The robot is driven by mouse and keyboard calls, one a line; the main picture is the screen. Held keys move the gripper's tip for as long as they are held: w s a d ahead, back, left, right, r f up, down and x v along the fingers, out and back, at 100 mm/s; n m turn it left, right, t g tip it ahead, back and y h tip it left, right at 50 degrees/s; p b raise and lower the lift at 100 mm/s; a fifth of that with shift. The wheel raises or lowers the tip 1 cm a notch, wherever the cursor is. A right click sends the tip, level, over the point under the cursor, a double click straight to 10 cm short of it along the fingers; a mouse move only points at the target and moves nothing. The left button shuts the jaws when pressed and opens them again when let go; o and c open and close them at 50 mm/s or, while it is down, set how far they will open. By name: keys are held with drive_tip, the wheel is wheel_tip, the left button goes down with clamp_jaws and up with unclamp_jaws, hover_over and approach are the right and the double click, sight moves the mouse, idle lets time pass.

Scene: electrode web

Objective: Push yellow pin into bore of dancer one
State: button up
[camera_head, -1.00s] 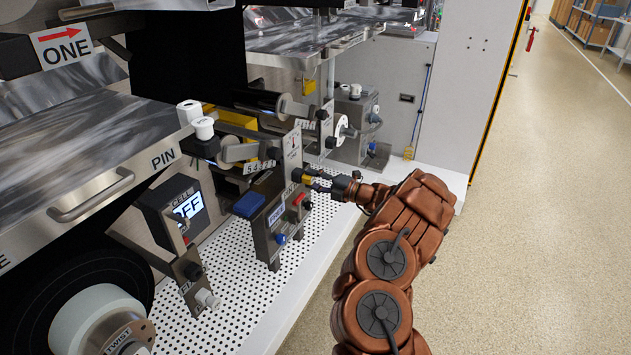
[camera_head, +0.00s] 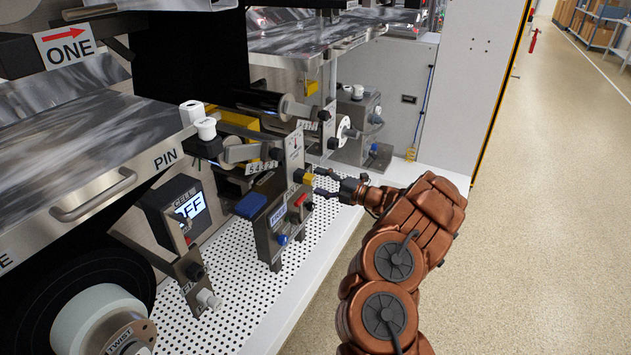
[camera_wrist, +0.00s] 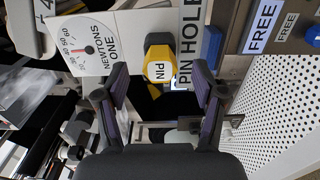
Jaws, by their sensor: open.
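The yellow pin (camera_head: 308,178), with a black end, sticks out from the front of the grey upright plate. In the wrist view the pin (camera_wrist: 160,62) shows its PIN label beside the PIN HOLE label (camera_wrist: 188,45). Its head hides any bore behind it, so I cannot tell how deep it sits. My gripper (camera_head: 318,181) is open just in front of the pin. In the wrist view the two fingers of my gripper (camera_wrist: 158,75) stand apart on either side of the pin's near end, with visible gaps.
The NEWTONS ONE dial (camera_wrist: 85,48) is beside the pin. A white perforated floor panel (camera_head: 235,283) lies below. The aisle at right is open.

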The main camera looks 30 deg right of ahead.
drive_tip(key=v, duration=0.9)
drive_tip(key=shift+s+d, duration=0.25)
drive_tip(key=shift+s, duration=0.1)
idle(0.6)
